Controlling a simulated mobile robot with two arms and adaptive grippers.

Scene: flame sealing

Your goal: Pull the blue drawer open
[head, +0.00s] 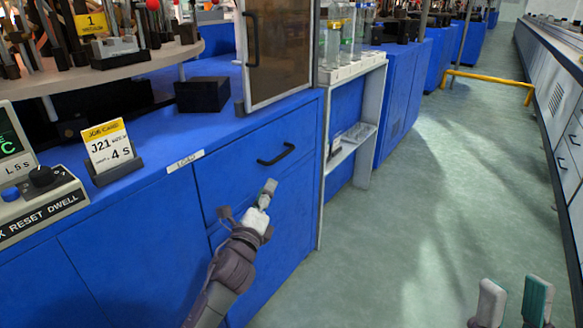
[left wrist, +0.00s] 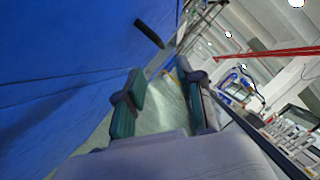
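The blue drawer (head: 228,172) is in the bench front in the head view, its front flush with the bench. Its dark bar handle (head: 276,154) is near the right part of the front, and a dark handle also shows in the left wrist view (left wrist: 149,33). My left gripper (head: 248,200) is below and a little left of the handle, apart from it. In the left wrist view, the left gripper's fingers (left wrist: 163,100) stand apart with nothing between them. My right gripper (head: 513,300) is at the bottom right over the floor, open and empty.
A framed dark panel (head: 279,50) stands on the bench above the drawer. A job card (head: 108,146) and a control box (head: 32,192) sit on the left. A white shelf unit (head: 352,130) adjoins the bench's right end. The green floor (head: 430,200) is clear to the right.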

